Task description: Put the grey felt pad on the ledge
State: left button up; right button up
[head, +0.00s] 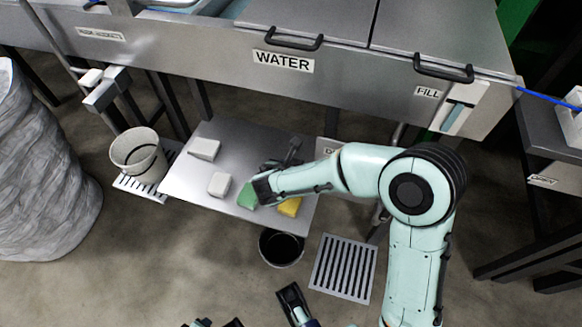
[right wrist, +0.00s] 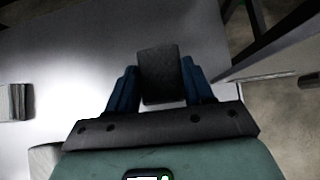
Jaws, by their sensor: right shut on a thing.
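In the right wrist view, a dark grey pad (right wrist: 160,72) stands between the blue fingers of my right gripper (right wrist: 157,88), which is shut on it. In the head view, this gripper (head: 281,166) is over the right part of a low steel shelf (head: 187,184), pointing toward the back. Its wrist covers part of the shelf, and the pad is hard to make out there. I cannot tell which surface is the ledge. What seems to be my left gripper (head: 293,300) is at the bottom edge, partly cut off; its jaws are unclear.
White blocks (head: 205,149) (head: 219,184), a green block (head: 247,195) and a yellow block (head: 289,206) lie on the shelf. A bucket (head: 138,155) stands left, a dark one (head: 281,248) in front. The WATER trough (head: 210,55) overhangs the back; a floor grate (head: 343,268) lies right.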

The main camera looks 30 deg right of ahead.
jog(key=shift+f, duration=0.1)
jog(key=o, duration=1.3)
pick_arm(q)
jog(key=shift+s+f, duration=0.25)
jog(key=shift+s, duration=0.05)
pick_arm(e)
jog(key=p+v, duration=0.3)
jog(key=v, duration=0.9)
pick_arm(q)
jog(key=s+d+r+g, duration=0.1)
jog(key=s+d+r, duration=0.1)
jog(key=s+r, duration=0.1)
jog(key=shift+s+d+r+h, duration=0.3)
jog(key=shift+s+r+h, duration=0.1)
jog(key=shift+s, duration=0.2)
jog(key=shift+a, duration=0.1)
